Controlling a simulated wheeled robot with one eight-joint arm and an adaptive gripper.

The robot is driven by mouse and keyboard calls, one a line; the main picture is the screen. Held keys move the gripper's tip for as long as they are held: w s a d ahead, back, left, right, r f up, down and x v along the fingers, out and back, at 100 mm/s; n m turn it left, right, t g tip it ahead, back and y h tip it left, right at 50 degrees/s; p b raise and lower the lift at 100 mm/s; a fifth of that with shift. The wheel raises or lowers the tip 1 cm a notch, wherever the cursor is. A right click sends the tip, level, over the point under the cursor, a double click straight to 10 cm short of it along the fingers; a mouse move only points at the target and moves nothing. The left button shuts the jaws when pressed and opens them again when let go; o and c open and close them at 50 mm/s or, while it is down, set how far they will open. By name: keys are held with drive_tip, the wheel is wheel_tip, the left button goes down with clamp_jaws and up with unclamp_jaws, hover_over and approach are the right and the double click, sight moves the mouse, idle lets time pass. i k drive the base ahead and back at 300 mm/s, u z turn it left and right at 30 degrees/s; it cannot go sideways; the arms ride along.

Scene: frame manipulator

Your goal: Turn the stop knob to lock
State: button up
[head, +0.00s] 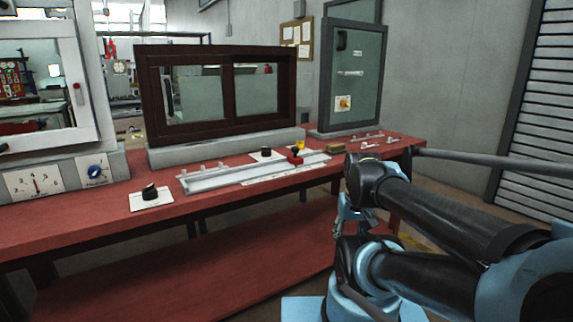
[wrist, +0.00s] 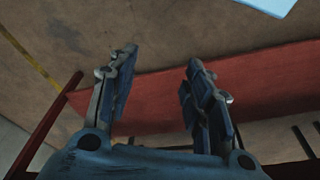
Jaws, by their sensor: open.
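Several knobs show in the head view, and I cannot read which one is marked stop. A black knob (head: 150,192) sits on a white plate at the bench's left front. Another black knob (head: 266,153) is on a white plate before the dark window frame. A blue round knob (head: 97,172) is on the grey base at left. My gripper (wrist: 160,65) is open and empty in the wrist view, fingers apart over floor and a red surface, away from every knob.
The red bench (head: 75,225) runs across the head view, with a lower red shelf (head: 210,270). A grey rail (head: 225,178), a red-handled piece (head: 295,156) and the dark window frame (head: 150,95) stand on it. A louvred shutter (head: 545,110) is at right.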

sight(149, 193)
drive_tip(key=u, duration=1.7)
